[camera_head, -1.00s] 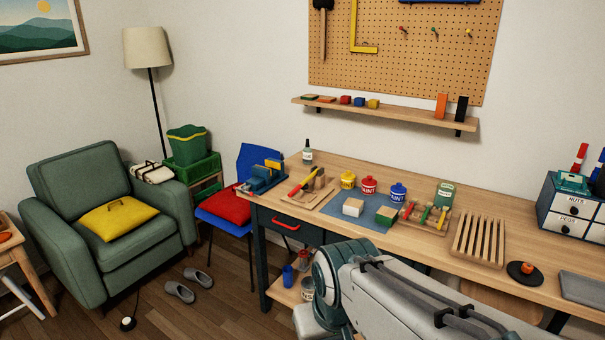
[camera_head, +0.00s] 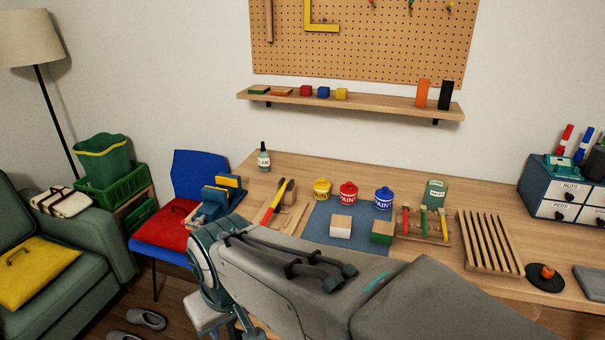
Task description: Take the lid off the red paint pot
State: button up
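The red paint pot (camera_head: 348,195) stands upright on the workbench, at the back edge of a blue-grey mat (camera_head: 318,225). Its red lid (camera_head: 348,186) is on top. It stands between a yellow paint pot (camera_head: 321,190) on its left and a blue paint pot (camera_head: 383,198) on its right, with small gaps. My grey arm crosses the lower foreground, in front of the bench. My gripper is not visible, so its opening and contents cannot be seen.
On the mat's front are a white-topped block (camera_head: 341,226) and a green-sided block (camera_head: 382,232). A tool rack (camera_head: 425,226) and a slatted wooden rack (camera_head: 488,243) stand to the right. A wall shelf (camera_head: 390,101) hangs above. A blue chair (camera_head: 196,172) is left of the bench.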

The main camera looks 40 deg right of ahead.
aim_at(349, 188)
jog(key=z, duration=0.6)
jog(key=i, duration=0.8)
jog(key=z, duration=1.25)
jog(key=i, duration=0.25)
jog(key=z, duration=0.05)
